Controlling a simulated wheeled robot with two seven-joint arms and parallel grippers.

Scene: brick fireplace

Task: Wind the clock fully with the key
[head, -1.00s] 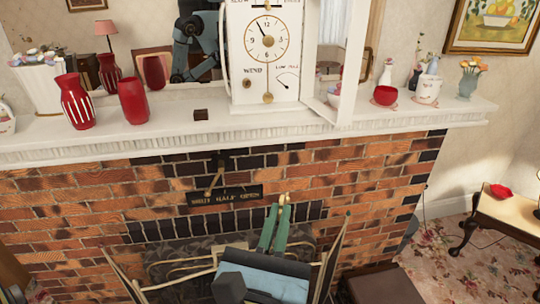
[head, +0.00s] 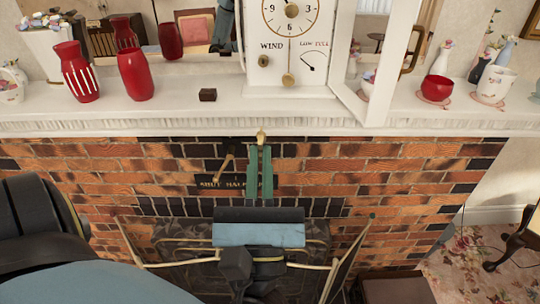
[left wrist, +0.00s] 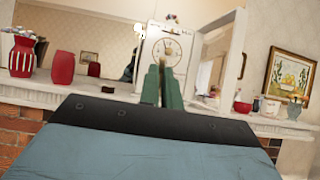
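The white clock (head: 252,84) stands on the mantel, its top cut off in the head view; it also shows in the left wrist view (left wrist: 179,42). A round winding hole (head: 263,61) sits under the word WIND, beside a small LOW–FULL gauge (head: 308,57). The clock's white-framed glass door (head: 382,65) stands open to the right. My left gripper (head: 260,165) is below the mantel edge, in front of the bricks, fingers pointing up. It is shut on a brass key (head: 262,137), whose end sticks out past the fingertips, apart from the clock. My right gripper is out of view.
Red vases (head: 135,75) and a small brown box (head: 208,95) stand left of the clock. A red bowl (head: 436,88) and a white cup (head: 494,84) stand to its right. A damper lever (head: 228,157) sticks out of the bricks (head: 350,165).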

